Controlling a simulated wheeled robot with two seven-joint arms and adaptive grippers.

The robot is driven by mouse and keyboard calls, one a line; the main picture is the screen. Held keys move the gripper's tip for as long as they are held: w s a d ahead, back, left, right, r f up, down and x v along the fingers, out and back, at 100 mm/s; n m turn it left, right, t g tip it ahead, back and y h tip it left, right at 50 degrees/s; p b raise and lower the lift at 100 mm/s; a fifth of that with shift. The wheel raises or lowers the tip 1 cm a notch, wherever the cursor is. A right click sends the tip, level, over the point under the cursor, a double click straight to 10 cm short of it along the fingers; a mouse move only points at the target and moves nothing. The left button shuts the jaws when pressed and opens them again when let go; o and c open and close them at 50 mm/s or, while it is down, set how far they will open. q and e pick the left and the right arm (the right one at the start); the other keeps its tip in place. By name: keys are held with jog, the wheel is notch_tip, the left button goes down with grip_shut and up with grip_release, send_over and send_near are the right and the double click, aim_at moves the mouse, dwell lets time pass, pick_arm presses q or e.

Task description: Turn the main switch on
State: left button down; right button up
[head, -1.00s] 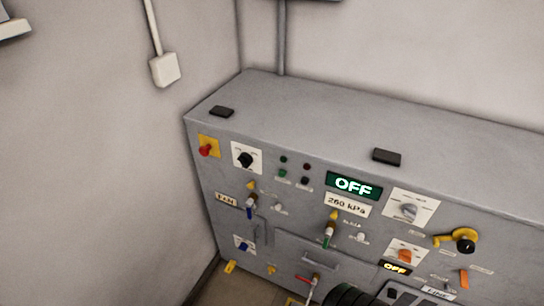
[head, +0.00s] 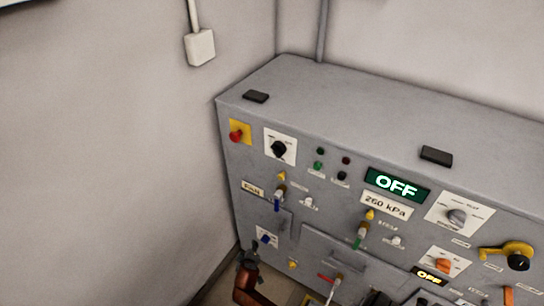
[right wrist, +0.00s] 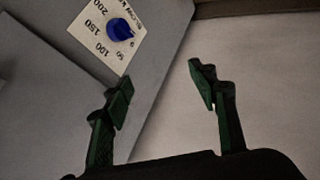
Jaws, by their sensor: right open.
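The grey control panel (head: 330,225) carries several switches, and their small labels are too blurred to read. A red knob on a yellow plate (head: 237,133) is at its upper left. Beside it is a black rotary knob (head: 279,149) on a white plate. I cannot tell which one is the main switch. The large display (head: 397,187) reads OFF. My right gripper (head: 249,258) is low at the panel's left end, just below a blue knob (head: 265,239). In the right wrist view it (right wrist: 163,78) is open and empty, with the blue knob (right wrist: 120,30) beyond the fingers. My left gripper is not in view.
A yellow handle with a black hub (head: 515,257), a grey knob (head: 457,217) and an orange knob (head: 443,265) are at the right. Small levers stick out of the panel front. A wall (head: 110,150) stands close on the left.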

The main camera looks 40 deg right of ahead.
aim_at(275, 153)
jog(key=w+d+r+m+t+h+b, duration=0.1)
jog(key=w+r+m+h, duration=0.25)
jog(key=r, duration=1.25)
jog(key=w+d+r+m+t+h+b, duration=0.1)
jog(key=w+d+r+m+h, duration=0.3)
jog(key=r, duration=1.2)
jog(key=s+r+m+g+h+b, duration=0.1)
jog(key=s+r+m, duration=0.25)
jog(key=r, duration=0.45)
jog(key=s+d+r+m+g+h, duration=0.1)
jog(key=s+r+m+g+h, duration=0.15)
jog(key=s+r, duration=0.35)
jog(key=s+r+m+g+h+b, duration=0.1)
jog(key=s+r+m, duration=0.25)
jog(key=r, duration=0.55)
jog(key=x, duration=0.7)
jog(key=shift+w+f+b, duration=0.25)
jog(key=shift+w+b, duration=0.05)
jog(key=shift+b, duration=0.05)
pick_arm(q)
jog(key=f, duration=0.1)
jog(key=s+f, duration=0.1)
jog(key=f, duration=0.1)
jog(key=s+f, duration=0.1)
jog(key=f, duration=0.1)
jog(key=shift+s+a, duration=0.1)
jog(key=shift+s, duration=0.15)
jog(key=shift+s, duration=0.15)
pick_arm(e)
jog(key=c, duration=1.2)
